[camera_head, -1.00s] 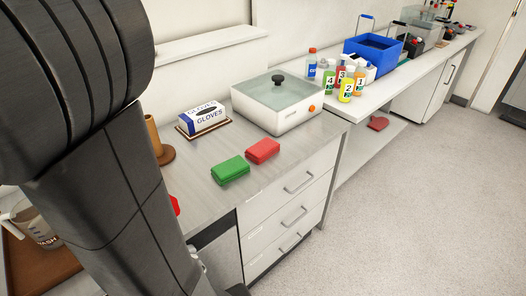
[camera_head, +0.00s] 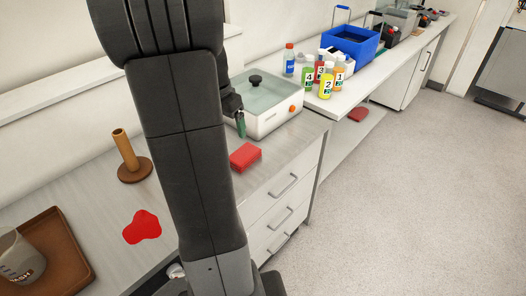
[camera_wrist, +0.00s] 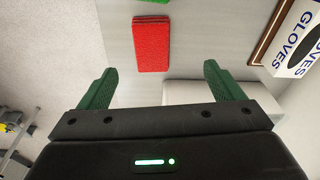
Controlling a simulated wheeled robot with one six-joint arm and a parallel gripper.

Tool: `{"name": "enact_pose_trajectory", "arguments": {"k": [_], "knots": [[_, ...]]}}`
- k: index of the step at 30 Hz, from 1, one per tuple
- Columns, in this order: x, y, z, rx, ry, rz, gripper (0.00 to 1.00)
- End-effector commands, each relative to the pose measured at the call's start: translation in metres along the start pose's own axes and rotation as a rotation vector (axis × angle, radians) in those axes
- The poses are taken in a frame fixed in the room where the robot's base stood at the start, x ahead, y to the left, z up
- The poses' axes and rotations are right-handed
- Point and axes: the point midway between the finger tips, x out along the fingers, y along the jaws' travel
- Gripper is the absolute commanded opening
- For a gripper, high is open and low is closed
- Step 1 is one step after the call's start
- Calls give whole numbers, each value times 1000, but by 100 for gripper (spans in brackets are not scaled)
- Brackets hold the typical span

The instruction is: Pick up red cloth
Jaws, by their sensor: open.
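The red cloth (camera_head: 245,157) is a folded rectangular pad lying on the grey counter in front of the white water bath (camera_head: 262,108). In the wrist view the red cloth (camera_wrist: 151,45) lies beyond my fingertips, roughly between their lines and a little left of centre. My gripper (camera_wrist: 160,80) is open and empty, with green fingers apart. In the head view my gripper (camera_head: 240,122) is partly hidden by my arm, and a green finger shows above and behind the cloth. It is apart from the cloth.
A green cloth (camera_wrist: 153,1) shows at the wrist view's top edge. The gloves box (camera_wrist: 300,38) is at right there. A red patch (camera_head: 142,227), a brown stand (camera_head: 130,160) and a tray (camera_head: 68,262) are at left. Numbered bottles (camera_head: 327,82) stand beyond the bath.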

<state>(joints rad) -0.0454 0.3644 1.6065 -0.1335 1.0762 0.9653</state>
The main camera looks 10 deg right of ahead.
Motion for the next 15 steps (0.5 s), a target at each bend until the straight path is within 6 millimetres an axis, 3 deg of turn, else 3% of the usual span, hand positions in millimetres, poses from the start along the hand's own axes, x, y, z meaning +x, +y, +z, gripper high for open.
{"name": "enact_pose_trajectory", "arguments": {"k": [5, 15], "knots": [[12, 9, -7, 60, -5, 17, 87], [74, 10, -8, 57, -5, 18, 87]]}}
